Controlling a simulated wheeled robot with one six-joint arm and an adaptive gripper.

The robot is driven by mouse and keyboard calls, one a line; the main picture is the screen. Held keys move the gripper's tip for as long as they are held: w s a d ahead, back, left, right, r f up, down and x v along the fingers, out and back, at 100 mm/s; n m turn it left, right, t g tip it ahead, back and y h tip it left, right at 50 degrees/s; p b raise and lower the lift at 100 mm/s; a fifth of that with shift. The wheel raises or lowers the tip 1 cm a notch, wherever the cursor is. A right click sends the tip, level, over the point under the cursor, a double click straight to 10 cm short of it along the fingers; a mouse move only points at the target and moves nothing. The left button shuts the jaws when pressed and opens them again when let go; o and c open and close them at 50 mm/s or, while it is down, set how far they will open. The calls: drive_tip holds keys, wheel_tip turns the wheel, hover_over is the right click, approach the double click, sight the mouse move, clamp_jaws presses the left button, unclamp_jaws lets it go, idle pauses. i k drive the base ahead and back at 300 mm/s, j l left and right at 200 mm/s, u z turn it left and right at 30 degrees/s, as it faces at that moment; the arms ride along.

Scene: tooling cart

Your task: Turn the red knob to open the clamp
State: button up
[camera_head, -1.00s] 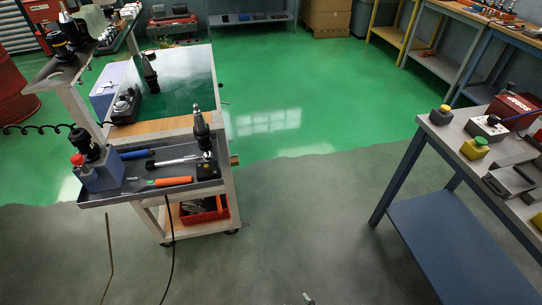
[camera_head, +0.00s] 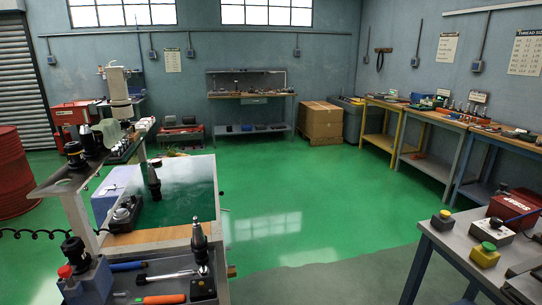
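The red knob (camera_head: 65,271) is on the left side of a blue-grey clamp block (camera_head: 92,285) at the lower left of the head view. A black tool holder (camera_head: 74,250) stands upright at the top of the block. The block is on the front tray of the tooling cart (camera_head: 172,234). The frame's lower edge cuts off the front of the tray. Whether the clamp is open or shut cannot be told at this size. My gripper is not in view.
On the tray near the block are a blue-handled tool (camera_head: 127,266), a ratchet (camera_head: 168,276), an orange-handled screwdriver (camera_head: 160,299) and an upright tool holder (camera_head: 199,242). A workbench (camera_head: 455,240) stands at right. Green floor (camera_head: 310,210) between is clear.

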sight(65, 272)
drive_tip(key=u, duration=1.25)
